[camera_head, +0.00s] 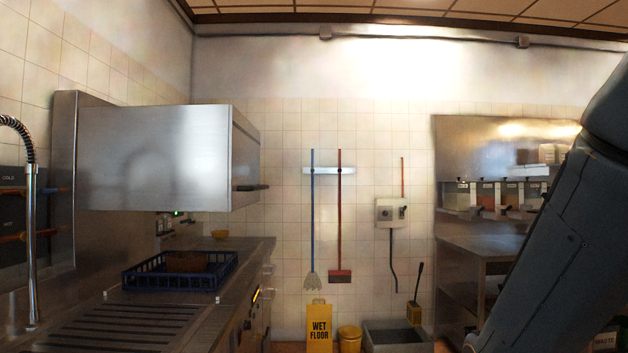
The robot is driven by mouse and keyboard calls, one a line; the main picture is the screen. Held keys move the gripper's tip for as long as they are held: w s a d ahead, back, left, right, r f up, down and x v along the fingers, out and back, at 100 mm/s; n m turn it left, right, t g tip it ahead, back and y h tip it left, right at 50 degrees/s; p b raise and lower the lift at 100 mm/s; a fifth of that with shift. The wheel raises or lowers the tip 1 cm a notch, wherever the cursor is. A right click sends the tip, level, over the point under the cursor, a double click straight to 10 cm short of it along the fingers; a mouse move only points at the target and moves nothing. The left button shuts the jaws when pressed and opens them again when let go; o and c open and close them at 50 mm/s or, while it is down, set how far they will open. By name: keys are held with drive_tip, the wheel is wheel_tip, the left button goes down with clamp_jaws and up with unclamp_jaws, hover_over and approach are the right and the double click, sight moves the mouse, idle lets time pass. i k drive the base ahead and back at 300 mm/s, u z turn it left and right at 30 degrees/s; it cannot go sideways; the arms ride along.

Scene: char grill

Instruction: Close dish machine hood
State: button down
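The dish machine hood (155,158) is a steel box at the left. It is raised, with open space between its lower edge and the counter. A dark handle (252,187) sticks out low on its right face. A blue dish rack (181,272) stands on the machine bed under the hood, with a brown item (187,262) in it. My arm crosses the right side of the view. My gripper is outside the view, so its state is hidden.
A ribbed steel drainboard (130,328) and a tall faucet (31,240) are at the front left. A yellow wet floor sign (319,328), a yellow bucket (350,338) and a grey floor sink (397,335) stand by the back wall. Steel shelving (470,240) is at the right.

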sight(191, 158)
drive_tip(key=z, duration=0.7)
drive_tip(key=i, duration=2.05)
drive_tip(key=u, duration=1.25)
drive_tip(key=i, duration=0.9)
drive_tip(key=u, duration=0.9)
